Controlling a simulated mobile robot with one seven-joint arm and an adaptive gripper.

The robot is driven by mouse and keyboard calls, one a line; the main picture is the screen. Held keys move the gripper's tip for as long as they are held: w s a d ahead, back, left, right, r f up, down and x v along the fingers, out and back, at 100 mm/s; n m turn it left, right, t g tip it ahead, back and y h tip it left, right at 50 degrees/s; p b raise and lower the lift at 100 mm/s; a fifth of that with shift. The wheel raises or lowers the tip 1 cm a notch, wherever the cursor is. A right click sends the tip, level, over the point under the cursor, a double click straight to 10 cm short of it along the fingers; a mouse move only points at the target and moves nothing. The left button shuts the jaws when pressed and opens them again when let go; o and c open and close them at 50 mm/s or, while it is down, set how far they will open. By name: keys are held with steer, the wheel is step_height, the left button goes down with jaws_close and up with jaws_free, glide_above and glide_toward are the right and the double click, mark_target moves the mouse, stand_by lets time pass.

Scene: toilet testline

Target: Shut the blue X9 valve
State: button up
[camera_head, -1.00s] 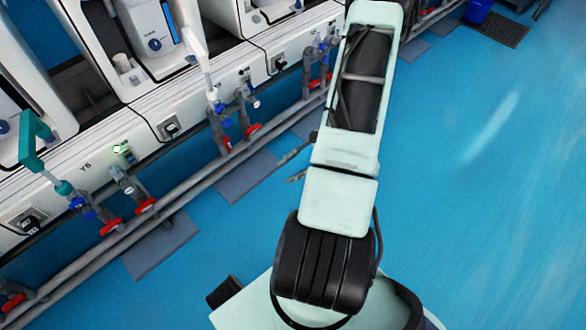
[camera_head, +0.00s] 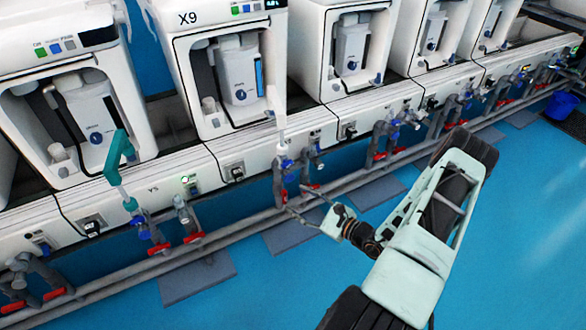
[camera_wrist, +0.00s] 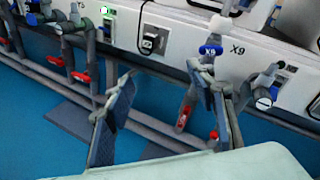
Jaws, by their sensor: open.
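The blue X9 valve (camera_wrist: 210,50) is a blue handle marked X9 on a grey pipe, below the machine front. In the head view the blue valve (camera_head: 286,164) sits under the X9 machine (camera_head: 215,75), above a red handle on the same pipe stand. My gripper (camera_head: 297,198) is in front of and below it, its fingers apart. In the wrist view my gripper (camera_wrist: 170,105) is open and empty, and the valve lies beyond and above the right finger. The finger and the valve appear apart. The right finger hides part of the lower pipes.
Red handles (camera_wrist: 184,118) sit on the pipes below. A second blue-and-white valve (camera_wrist: 264,102) stands to the right. Long grey pipes (camera_head: 230,225) run along the bench near the floor. A teal-handled fitting (camera_head: 120,160) stands at left. The blue floor is open at right.

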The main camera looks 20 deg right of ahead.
mark_target(289, 165)
steer(key=w+m+t+h, duration=0.1)
steer(key=w+m+h, duration=0.1)
steer(key=w, duration=0.3)
steer(key=w+d+m+t+h+b, duration=0.1)
steer(key=w+m, duration=0.1)
steer(key=w, duration=0.3)
steer(key=w+d+m+t+h+b, duration=0.1)
steer(key=w+m+h, duration=0.1)
steer(key=w, duration=0.3)
steer(key=shift+d+r+h, duration=0.15)
steer(key=shift+r+h, duration=0.15)
steer(key=shift+r, duration=0.1)
steer(key=c, duration=1.2)
steer(key=shift+o, duration=0.2)
steer(key=shift+r+m+p, duration=0.15)
steer(key=shift+m+p, duration=0.3)
steer(key=shift+m, duration=0.15)
steer(key=shift+m+p, duration=0.45)
steer(key=shift+m, duration=0.65)
steer(key=o, duration=1.2)
steer(key=shift+c, duration=0.2)
